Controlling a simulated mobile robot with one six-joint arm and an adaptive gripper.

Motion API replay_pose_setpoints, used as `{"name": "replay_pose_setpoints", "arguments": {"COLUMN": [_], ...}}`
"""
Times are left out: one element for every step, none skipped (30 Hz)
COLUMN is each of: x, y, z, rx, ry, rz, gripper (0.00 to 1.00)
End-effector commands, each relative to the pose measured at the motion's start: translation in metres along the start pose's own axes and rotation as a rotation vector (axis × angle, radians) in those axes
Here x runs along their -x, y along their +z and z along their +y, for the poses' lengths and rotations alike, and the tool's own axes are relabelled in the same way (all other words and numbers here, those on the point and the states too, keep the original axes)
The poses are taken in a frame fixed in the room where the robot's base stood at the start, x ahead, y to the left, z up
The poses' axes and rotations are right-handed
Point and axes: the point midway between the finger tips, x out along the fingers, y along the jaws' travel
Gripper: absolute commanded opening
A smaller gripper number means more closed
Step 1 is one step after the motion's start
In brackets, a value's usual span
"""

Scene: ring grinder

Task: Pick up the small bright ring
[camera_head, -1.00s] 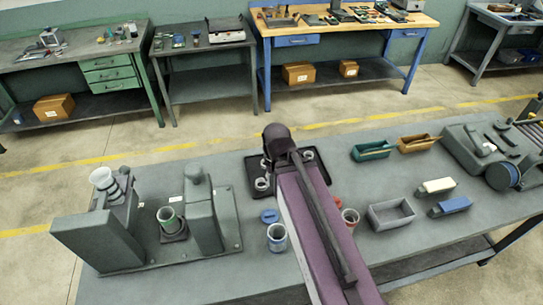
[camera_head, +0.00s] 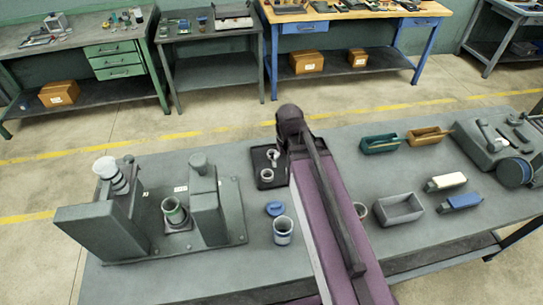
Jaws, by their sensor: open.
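A dark tray (camera_head: 258,160) lies on the grey workbench, partly hidden behind my arm. A small bright ring (camera_head: 267,175) sits in its near part. Another small light piece (camera_head: 273,154) shows behind it; its shape is hard to make out. I cannot tell from this view which is the task's ring. My purple arm reaches up the middle of the picture, its dark end joint over the right side of the tray. My gripper is hidden behind this end, so its fingers and its distance from the rings do not show.
A grey fixture (camera_head: 208,200) with a green-rimmed cup (camera_head: 174,210) stands at the left. A blue-banded cup (camera_head: 283,230) and blue disc (camera_head: 275,209) are left of my arm. An empty grey bin (camera_head: 399,209), green bin (camera_head: 380,144) and brown bin (camera_head: 427,136) stand right.

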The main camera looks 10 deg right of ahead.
Motion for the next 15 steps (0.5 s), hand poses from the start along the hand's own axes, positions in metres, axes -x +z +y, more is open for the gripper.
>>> {"name": "replay_pose_setpoints", "arguments": {"x": [-0.007,-0.009,-0.012,-0.015,-0.018,-0.021,-0.024,-0.027,-0.031,-0.034,-0.037,-0.04,-0.043,-0.045,-0.048], "y": [-0.018,-0.027,-0.038,-0.048,-0.058,-0.072,-0.083,-0.093,-0.108,-0.119,-0.129,-0.143,-0.153,-0.162,-0.173], "z": [0.002,0.003,0.004,0.005,0.006,0.007,0.008,0.009,0.01,0.011,0.012,0.014,0.015,0.015,0.016], "rx": [0.042,0.072,0.116,0.152,0.19,0.245,0.286,0.33,0.387,0.432,0.475,0.532,0.573,0.613,0.662], "ry": [0.0,0.0,0.0,0.0,0.0,0.0,0.0,0.0,0.0,-0.001,-0.001,-0.001,-0.001,-0.001,-0.001], "rz": [0.0,0.0,0.0,0.0,0.0,0.0,0.0,0.001,0.001,0.001,0.001,0.001,0.001,0.001,0.001], "gripper": [1.0,1.0,1.0,1.0,1.0,1.0,1.0,1.0,1.0,1.0,1.0,1.0,1.0,1.0,1.0]}}
